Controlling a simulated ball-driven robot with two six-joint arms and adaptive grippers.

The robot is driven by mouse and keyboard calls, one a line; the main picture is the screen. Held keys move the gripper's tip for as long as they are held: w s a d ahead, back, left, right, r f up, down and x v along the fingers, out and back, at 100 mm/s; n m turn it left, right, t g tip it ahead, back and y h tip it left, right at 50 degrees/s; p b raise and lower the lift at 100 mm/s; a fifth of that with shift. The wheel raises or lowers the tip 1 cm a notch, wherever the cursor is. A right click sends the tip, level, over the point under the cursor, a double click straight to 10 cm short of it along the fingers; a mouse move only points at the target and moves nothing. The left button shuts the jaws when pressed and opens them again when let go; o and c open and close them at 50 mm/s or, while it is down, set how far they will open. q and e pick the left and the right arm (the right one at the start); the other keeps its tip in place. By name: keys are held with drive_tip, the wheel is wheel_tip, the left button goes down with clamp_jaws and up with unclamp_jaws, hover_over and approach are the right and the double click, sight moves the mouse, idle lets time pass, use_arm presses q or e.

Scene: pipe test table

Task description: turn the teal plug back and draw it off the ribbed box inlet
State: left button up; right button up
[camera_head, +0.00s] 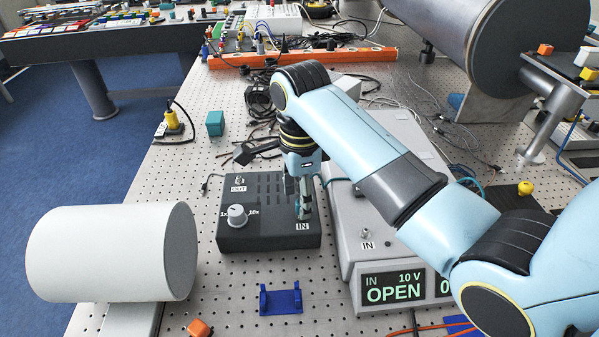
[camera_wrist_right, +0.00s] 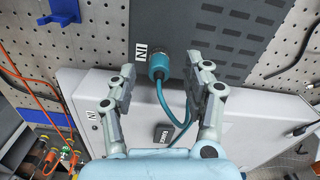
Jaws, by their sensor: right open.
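The teal plug (camera_wrist_right: 160,66) sits at the inlet marked IN on the dark box (camera_wrist_right: 204,30), with its teal cable curving away. My right gripper (camera_wrist_right: 163,68) is open, with one finger on each side of the plug and a visible gap to both. In the head view the dark box (camera_head: 234,196) stands on the perforated table with a grey knob on top. My right gripper (camera_head: 304,208) points down over its IN corner and largely hides the plug there. My left gripper is not in view.
A light grey instrument (camera_head: 356,225) reading OPEN stands right of the box. A blue bracket (camera_head: 281,300) and an orange piece (camera_head: 199,328) lie in front. A large white cylinder (camera_head: 100,253) is at the left. A teal block (camera_head: 215,123) and loose cables lie behind.

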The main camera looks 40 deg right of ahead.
wheel_tip(320, 180, down, 2)
drive_tip(key=shift+f, duration=0.55)
clamp_jaws()
drive_tip(key=n, duration=0.3)
drive_tip(key=shift+s+n, duration=0.1)
drive_tip(key=shift+n, duration=0.2)
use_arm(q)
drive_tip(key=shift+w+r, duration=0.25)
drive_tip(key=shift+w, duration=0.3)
use_arm(e)
drive_tip(key=shift+n, duration=0.8)
